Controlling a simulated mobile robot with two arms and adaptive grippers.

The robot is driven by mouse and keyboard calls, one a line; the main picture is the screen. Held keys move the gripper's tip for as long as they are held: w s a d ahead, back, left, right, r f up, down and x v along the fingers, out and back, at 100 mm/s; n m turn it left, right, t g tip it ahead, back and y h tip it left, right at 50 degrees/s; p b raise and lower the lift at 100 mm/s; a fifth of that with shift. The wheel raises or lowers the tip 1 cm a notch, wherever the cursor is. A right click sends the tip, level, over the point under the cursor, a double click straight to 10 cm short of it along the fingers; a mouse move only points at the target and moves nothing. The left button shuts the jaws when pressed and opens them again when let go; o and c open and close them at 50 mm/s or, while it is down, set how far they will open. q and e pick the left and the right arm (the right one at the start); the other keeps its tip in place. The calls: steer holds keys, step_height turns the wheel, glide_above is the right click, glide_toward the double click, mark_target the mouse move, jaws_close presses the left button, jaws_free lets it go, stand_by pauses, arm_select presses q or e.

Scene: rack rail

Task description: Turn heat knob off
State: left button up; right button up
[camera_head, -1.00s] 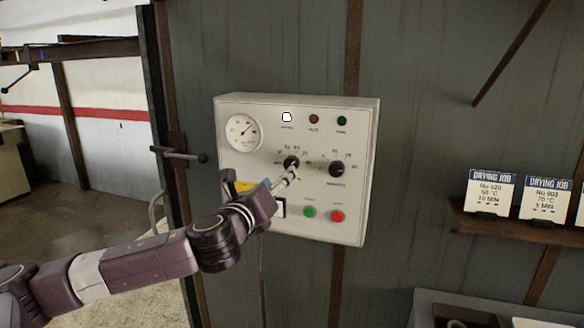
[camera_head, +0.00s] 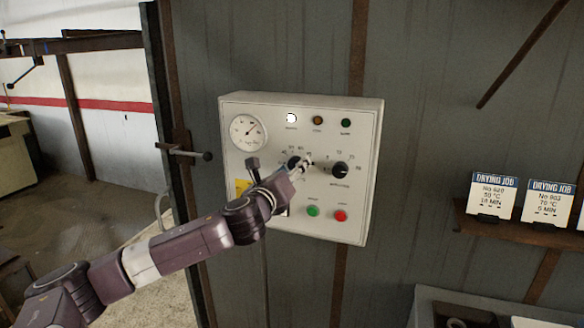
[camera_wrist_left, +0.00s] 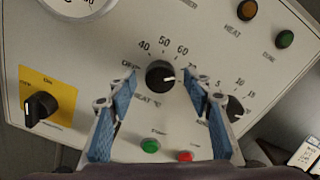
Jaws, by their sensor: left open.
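The heat knob (camera_wrist_left: 160,75) is black and round with a white pointer line. In the left wrist view it sits between and just beyond my open left fingertips (camera_wrist_left: 160,90), apart from both. Its pointer aims right, near the high end of the scale; "OFF" is printed at its left. In the head view the heat knob (camera_head: 294,163) is partly covered by my left gripper (camera_head: 305,165), which is in front of the white control panel (camera_head: 270,110). My right gripper is not in view.
A second black knob (camera_head: 340,170) is close on the right. A yellow-backed switch (camera_wrist_left: 41,105) is at lower left. Green (camera_head: 313,211) and red (camera_head: 341,215) buttons lie below. A gauge (camera_head: 248,132) and lamps are above. A sign shelf (camera_head: 520,230) stands right.

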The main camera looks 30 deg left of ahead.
arm_select(q)
steer(key=c, duration=1.1)
steer(key=shift+c, duration=0.2)
